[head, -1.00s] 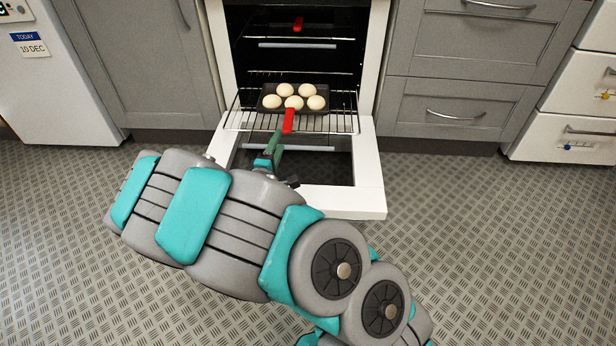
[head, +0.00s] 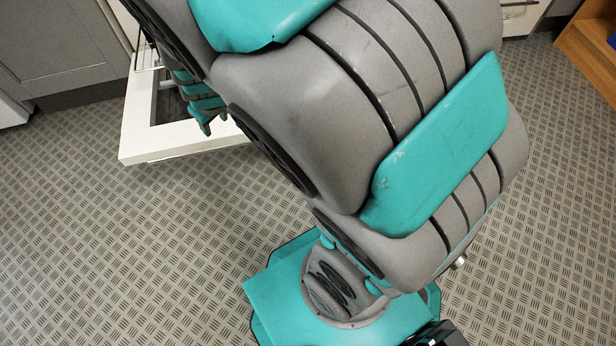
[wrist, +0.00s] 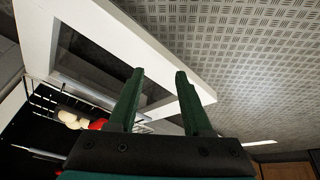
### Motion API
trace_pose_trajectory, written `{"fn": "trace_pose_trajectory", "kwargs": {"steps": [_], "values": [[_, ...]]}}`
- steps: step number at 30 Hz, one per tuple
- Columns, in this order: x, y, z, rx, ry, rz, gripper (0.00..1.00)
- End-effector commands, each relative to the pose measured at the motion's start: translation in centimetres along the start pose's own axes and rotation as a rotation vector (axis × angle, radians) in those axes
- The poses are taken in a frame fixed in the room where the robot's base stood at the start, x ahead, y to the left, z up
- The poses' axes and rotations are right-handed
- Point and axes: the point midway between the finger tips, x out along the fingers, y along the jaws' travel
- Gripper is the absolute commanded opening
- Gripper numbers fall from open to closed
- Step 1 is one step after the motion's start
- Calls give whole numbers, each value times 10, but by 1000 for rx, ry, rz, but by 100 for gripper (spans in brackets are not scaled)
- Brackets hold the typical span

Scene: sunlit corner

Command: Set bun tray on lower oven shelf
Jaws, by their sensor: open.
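In the wrist view my gripper (wrist: 160,73) is open, with two dark green fingers apart and nothing between them. Pale buns (wrist: 70,118) show at the lower left, and the tray's red handle (wrist: 98,124) lies close by them, left of the fingers. The tray's pan is mostly hidden behind my gripper's body. Part of the wire oven shelf (wrist: 44,88) shows near the buns. In the head view my arm hides the tray, the buns and most of the oven; a bit of wire shelf (head: 146,58) shows at the upper left.
The white-framed oven door (head: 185,138) is folded down at the left; it also shows in the wrist view (wrist: 112,28). A grey cabinet (head: 55,40) stands left of the oven. A wooden unit (head: 588,55) is at the far right. The patterned floor (head: 90,240) is clear.

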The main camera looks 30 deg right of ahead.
Motion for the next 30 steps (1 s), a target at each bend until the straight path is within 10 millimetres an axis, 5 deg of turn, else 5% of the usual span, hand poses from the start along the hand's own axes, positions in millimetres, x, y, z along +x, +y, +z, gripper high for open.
{"fn": "trace_pose_trajectory", "kwargs": {"steps": [9, 15, 21, 30], "values": [[-109, -15, 128, 204, -314, -130, 50], [-159, -10, 199, 299, -482, -90, 50], [-176, -7, 226, 338, -546, -58, 50], [-178, -7, 226, 339, -550, -58, 50]]}}
